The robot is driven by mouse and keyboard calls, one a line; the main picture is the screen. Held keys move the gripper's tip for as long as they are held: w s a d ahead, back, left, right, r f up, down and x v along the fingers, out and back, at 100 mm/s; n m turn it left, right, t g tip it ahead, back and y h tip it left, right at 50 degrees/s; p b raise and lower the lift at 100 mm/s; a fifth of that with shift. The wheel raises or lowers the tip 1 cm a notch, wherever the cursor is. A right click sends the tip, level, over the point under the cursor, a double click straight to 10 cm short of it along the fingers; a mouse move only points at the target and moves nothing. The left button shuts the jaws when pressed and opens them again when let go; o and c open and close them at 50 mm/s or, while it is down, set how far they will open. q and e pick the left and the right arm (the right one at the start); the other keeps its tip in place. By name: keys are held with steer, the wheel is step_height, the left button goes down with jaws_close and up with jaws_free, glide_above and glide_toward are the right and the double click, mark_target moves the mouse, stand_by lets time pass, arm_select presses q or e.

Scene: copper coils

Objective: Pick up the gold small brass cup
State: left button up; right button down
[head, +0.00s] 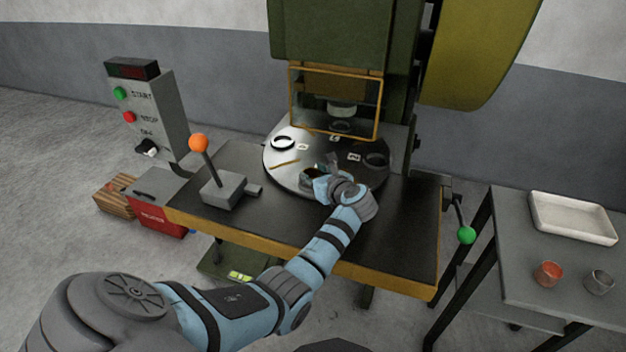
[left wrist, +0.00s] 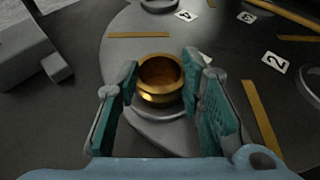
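The gold small brass cup (left wrist: 158,98) stands upright on a pale round seat on the grey turntable, seen in the left wrist view. My left gripper (left wrist: 160,78) reaches over the turntable with its teal-padded fingers open, one on each side of the cup. A narrow gap seems to show on both sides of it. In the head view my left gripper (head: 321,172) is at the turntable's front edge and mostly hides the cup. My right gripper is not in view.
The turntable (head: 283,169) has numbered stations and sits on the black press table (head: 370,232). An orange-knobbed lever (head: 199,143) stands to the left. On the right, a side table holds a white tray (head: 572,235), a copper-coloured cup (head: 547,273) and a grey cup (head: 598,282).

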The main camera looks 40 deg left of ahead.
arm_select(q)
steer(key=shift+d, duration=0.1)
steer(key=shift+c, duration=0.7)
